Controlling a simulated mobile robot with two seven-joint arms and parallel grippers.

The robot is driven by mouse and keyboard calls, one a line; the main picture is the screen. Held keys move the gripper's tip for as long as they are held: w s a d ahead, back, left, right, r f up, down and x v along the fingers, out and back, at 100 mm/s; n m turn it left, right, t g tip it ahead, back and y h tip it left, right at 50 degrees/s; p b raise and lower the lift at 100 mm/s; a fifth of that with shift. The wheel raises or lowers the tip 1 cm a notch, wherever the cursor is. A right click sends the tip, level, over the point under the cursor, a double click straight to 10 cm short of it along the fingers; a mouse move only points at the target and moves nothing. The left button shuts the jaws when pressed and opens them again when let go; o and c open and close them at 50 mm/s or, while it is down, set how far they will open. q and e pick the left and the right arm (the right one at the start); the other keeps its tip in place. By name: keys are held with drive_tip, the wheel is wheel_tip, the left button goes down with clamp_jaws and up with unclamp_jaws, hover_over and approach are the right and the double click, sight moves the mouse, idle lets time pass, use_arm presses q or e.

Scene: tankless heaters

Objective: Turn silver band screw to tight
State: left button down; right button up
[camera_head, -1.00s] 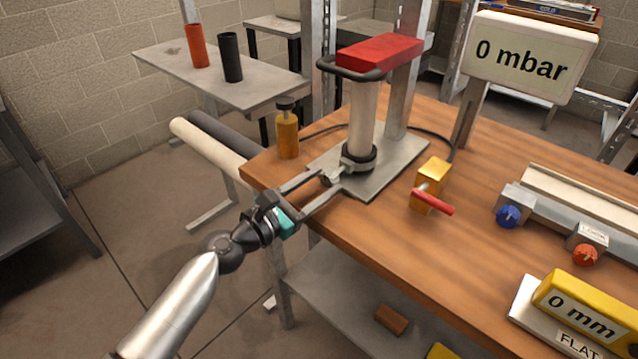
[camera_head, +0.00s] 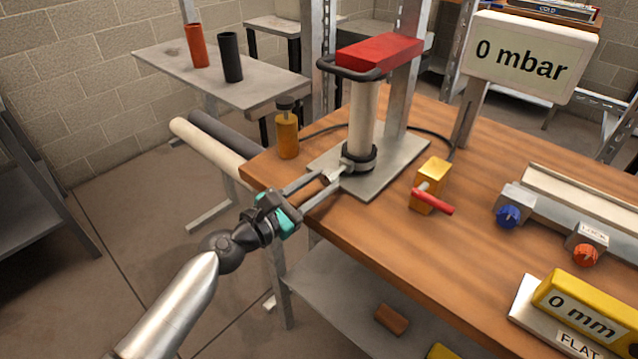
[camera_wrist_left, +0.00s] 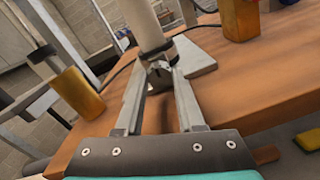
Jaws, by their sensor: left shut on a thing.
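A pale upright cylinder (camera_head: 361,118) stands on a grey metal plate (camera_head: 405,160) at the bench's left corner. A dark and silver band (camera_head: 357,164) wraps its foot. The silver band screw (camera_head: 336,173) sticks out from the band toward my left gripper (camera_head: 331,177). The gripper is shut on the screw, with its long fingers on either side of it. In the left wrist view, the fingertips (camera_wrist_left: 160,72) meet at the screw just below the cylinder, and hide most of it. The screw's turn angle cannot be read. My right gripper is not in view.
An amber bottle (camera_head: 287,134) stands close behind the left fingers. A brass valve with a red handle (camera_head: 433,201) sits right of the plate. A red block (camera_head: 380,52) and dark handle top the cylinder. A display (camera_head: 530,55) reads 0 mbar. The bench's front middle is clear.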

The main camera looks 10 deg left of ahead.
use_arm(q)
drive_tip(key=m, duration=0.4)
drive_tip(key=shift+m, duration=0.4)
drive_tip(key=m, duration=0.3)
drive_tip(key=shift+m+y+b, duration=0.3)
drive_tip(key=shift+b, duration=0.05)
drive_tip(key=m, duration=0.7)
drive_tip(key=shift+d, duration=0.1)
drive_tip(key=shift+m+y+p, duration=0.3)
drive_tip(key=shift+m, duration=1.9)
drive_tip(key=shift+f+m+p, duration=0.1)
drive_tip(key=shift+m+p, duration=0.2)
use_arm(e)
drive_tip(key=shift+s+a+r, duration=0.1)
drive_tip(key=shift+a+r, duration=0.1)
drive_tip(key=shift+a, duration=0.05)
